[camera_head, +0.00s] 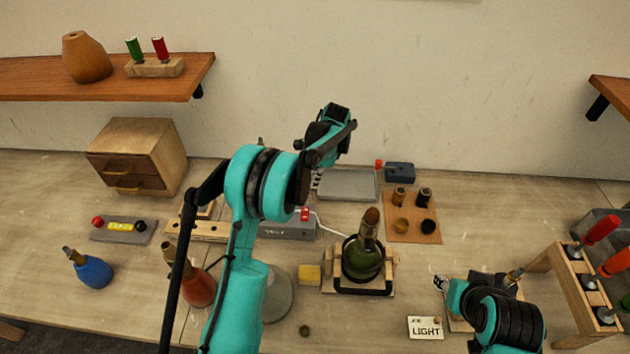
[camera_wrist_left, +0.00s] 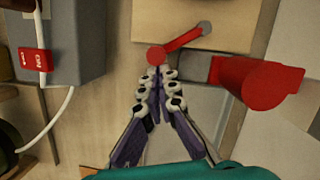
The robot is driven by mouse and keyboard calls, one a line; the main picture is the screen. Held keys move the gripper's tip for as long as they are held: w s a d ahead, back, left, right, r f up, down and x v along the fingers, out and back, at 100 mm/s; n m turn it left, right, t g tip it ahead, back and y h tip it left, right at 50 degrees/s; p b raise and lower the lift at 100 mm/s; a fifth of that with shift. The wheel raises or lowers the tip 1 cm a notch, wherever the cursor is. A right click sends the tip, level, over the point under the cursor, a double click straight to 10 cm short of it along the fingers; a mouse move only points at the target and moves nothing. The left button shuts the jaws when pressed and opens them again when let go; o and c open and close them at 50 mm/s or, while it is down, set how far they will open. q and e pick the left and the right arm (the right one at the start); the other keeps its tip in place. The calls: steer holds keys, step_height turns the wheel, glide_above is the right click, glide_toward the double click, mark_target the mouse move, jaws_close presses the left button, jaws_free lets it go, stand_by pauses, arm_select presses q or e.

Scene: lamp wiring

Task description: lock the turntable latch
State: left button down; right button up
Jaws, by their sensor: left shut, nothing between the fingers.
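In the left wrist view my left gripper (camera_wrist_left: 153,95) is shut and empty. Its tips meet just below a round red knob (camera_wrist_left: 157,55) at the end of a short red lever (camera_wrist_left: 187,38) on a pale wooden block. I cannot tell whether the tips touch the knob. A thick red cylinder (camera_wrist_left: 268,84) on a grey bracket lies to the right. I cannot tell which red part is the latch. In the head view my left arm hides the fingers and these red parts; a wooden base (camera_head: 196,228) shows beside the arm. My right gripper (camera_head: 441,283) is low on the right, its fingers unclear.
A grey switch box (camera_head: 288,231) with a red switch stands beside my left arm. A green bottle (camera_head: 362,262) sits in a wooden cradle. A red-brown bottle (camera_head: 198,288), a yellow block (camera_head: 309,274) and a screwdriver rack (camera_head: 566,262) stand around. Open table shows at front left.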

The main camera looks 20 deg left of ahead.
arm_select(q)
steer(key=shift+s+a+m, duration=0.1)
steer(key=shift+s+m, duration=0.2)
steer(key=shift+m, duration=0.1)
steer(key=shift+s+a+m+t, duration=0.35)
steer(key=shift+s+m, duration=0.25)
steer(key=shift+m, duration=0.4)
steer(key=s+a+m, duration=0.1)
steer(key=m, duration=0.1)
steer(key=shift+s+a+m+t+b, duration=0.15)
steer(key=shift+s+m+t+b, duration=0.05)
steer(key=shift+m+t+b, duration=0.1)
steer(key=shift+s+a, duration=0.25)
steer(key=shift+a, duration=0.1)
arm_select(e)
steer(key=shift+f, duration=0.4)
arm_select(q)
steer(key=shift+a, duration=0.1)
